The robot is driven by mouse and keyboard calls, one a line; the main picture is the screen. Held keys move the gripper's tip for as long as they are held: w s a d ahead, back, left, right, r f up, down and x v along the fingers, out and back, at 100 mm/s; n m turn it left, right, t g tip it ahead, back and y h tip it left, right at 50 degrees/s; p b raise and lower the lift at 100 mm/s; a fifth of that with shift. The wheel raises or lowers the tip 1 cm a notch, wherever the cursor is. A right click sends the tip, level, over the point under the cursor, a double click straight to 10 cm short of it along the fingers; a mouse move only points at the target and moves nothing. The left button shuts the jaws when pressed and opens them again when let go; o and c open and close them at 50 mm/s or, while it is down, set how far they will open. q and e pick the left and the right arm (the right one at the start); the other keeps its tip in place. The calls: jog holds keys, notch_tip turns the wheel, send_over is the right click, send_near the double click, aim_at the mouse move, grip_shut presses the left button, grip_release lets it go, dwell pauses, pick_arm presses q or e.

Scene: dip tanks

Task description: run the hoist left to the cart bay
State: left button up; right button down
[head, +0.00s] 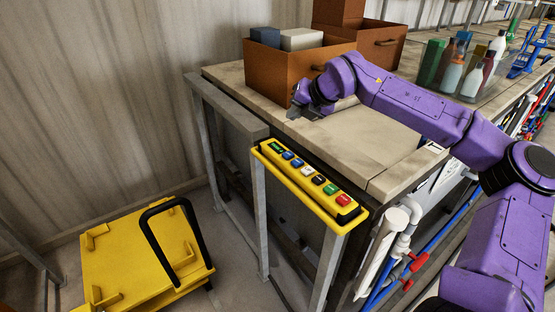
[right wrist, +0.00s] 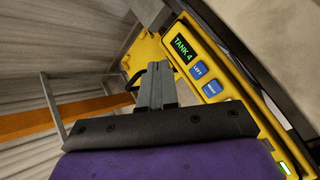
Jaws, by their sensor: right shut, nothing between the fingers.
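The yellow control panel (head: 308,186) is on a grey frame at the front of the workbench. It bears a small green-lit display (head: 276,147), two blue buttons, a white, a black, a green and a red one. In the right wrist view the display (right wrist: 185,48) reads "TANK 4", with two blue buttons (right wrist: 205,80) beside it. My right gripper (head: 295,110) is shut and empty, above and beyond the panel's display end; its fingers (right wrist: 153,68) are apart from the buttons. A yellow cart (head: 145,262) with a black handle stands on the floor at lower left. I see no hoist. My left gripper is not in view.
A brown box (head: 285,72) with blue and grey blocks stands on the bench (head: 385,150) behind my right gripper. Bottles (head: 470,75) stand farther right. White and blue pipes (head: 385,250) run below the panel's right end. Open floor lies around the cart.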

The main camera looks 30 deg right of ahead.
aim_at(291, 155)
pick_arm(q)
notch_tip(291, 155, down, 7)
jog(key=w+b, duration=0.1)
jog(key=b, duration=0.5)
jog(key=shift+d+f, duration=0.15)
pick_arm(e)
jog(key=f, duration=1)
jog(key=shift+w+a, duration=0.1)
jog(key=shift+w, duration=0.3)
pick_arm(q)
jog(key=shift+b, duration=0.3)
dwell(0.5)
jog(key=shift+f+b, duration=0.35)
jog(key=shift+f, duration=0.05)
pick_arm(e)
jog(key=shift+f, duration=0.35)
